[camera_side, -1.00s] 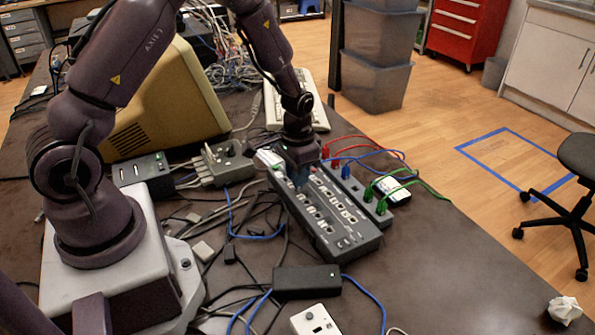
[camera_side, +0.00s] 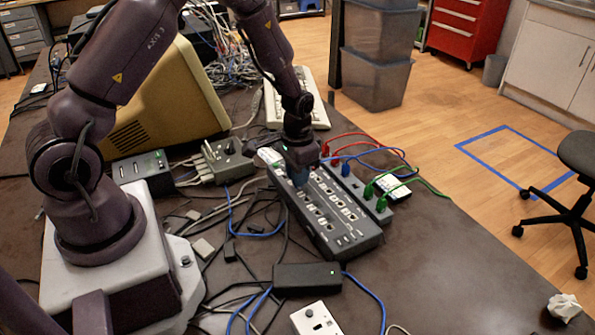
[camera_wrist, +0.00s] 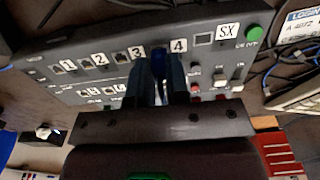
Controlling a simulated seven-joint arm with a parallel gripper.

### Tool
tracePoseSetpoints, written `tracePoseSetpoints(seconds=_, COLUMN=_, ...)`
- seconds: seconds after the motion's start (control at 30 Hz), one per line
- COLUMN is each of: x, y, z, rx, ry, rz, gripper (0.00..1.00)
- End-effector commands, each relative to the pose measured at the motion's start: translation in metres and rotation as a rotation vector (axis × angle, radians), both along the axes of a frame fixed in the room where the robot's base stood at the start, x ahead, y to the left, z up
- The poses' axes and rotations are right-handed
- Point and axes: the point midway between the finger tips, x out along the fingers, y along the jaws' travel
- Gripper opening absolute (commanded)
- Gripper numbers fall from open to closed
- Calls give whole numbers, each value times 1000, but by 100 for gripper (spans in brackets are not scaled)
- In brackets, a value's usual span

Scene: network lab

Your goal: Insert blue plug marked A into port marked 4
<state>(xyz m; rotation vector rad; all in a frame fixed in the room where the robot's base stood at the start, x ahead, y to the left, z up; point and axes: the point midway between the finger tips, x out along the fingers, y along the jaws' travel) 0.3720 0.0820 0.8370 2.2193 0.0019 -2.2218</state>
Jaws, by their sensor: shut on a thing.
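The plug points at the top row of the dark port box, just left of the label 4 (camera_wrist: 178,46). The port beside that label is hidden behind the plug and fingers. I cannot tell whether the plug tip is inside it or only in front of it. The plug's letter is not visible. In the side view my gripper (camera_side: 299,178) is low over the port box (camera_side: 345,241), at its left row of ports, and hides the plug.
A narrow strip beside the box holds red (camera_side: 325,149), blue (camera_side: 346,167) and green plugs (camera_side: 381,204) with cables. A green button (camera_wrist: 253,32) and small switches sit on the box. Loose cables and a black adapter (camera_side: 307,281) lie in front.

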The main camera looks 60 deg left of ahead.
Motion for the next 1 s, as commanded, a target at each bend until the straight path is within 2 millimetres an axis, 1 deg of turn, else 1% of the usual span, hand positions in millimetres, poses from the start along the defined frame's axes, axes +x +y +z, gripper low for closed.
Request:
tracePoseSetpoints(seconds=0.1, x=0, y=0, z=-2, rx=0, ry=0, rz=0, gripper=0)
tracePoseSetpoints(seconds=0.13, x=0, y=0, z=-2, rx=0, ry=0, rz=0, gripper=20)
tracePoseSetpoints(seconds=0.23, x=0, y=0, z=-2, rx=0, ry=-1, rz=0, gripper=43)
tracePoseSetpoints(seconds=0.27, x=0, y=0, z=-2, rx=0, ry=-1, rz=0, gripper=45)
tracePoseSetpoints(seconds=0.53, x=0, y=0, z=-1, rx=0, ry=-1, rz=0, gripper=45)
tracePoseSetpoints(seconds=0.67, x=1, y=0, z=11, rx=1, ry=-5, rz=0, gripper=45)
tracePoseSetpoints(seconds=0.77, x=1, y=0, z=28, rx=1, ry=-7, rz=0, gripper=45)
tracePoseSetpoints(seconds=1.0, x=1, y=0, z=83, rx=1, ry=-8, rz=1, gripper=45)
